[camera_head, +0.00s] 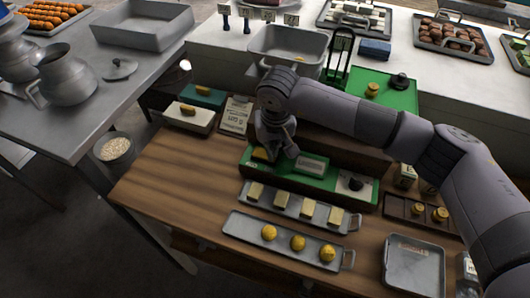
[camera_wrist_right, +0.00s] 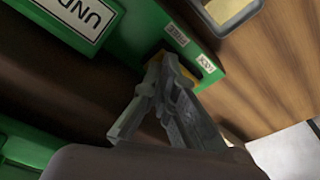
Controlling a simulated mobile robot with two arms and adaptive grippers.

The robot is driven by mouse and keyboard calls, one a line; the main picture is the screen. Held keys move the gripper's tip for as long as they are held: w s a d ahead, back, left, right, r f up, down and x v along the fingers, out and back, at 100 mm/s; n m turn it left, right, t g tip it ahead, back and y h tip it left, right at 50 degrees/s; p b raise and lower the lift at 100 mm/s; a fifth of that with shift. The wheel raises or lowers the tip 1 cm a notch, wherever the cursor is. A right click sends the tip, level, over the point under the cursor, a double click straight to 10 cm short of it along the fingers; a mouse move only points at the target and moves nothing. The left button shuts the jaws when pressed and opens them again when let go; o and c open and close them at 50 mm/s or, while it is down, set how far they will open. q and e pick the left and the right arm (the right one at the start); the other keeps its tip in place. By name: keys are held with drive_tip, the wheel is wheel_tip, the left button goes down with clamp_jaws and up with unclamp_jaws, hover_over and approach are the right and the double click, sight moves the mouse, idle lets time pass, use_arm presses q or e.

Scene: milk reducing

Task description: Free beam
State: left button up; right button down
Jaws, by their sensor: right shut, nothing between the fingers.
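A green device (camera_head: 313,179) lies along the back of the wooden table, with a pale label plate on it and a dark knob (camera_head: 355,184) at its right end. A yellow piece (camera_head: 260,155) sits at its left end. No beam can be clearly made out.
A tray of pale blocks (camera_head: 345,228) and a tray of yellow balls (camera_head: 240,223) lie in front of the device. An empty grey tray (camera_head: 414,265) is at the right. Bare wood (camera_head: 165,190) is free at left. A green stand (camera_head: 338,65) rises behind my arm.

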drive_tip(key=shift+r+p, duration=0.8)
drive_tip(key=shift+r, duration=2.65)
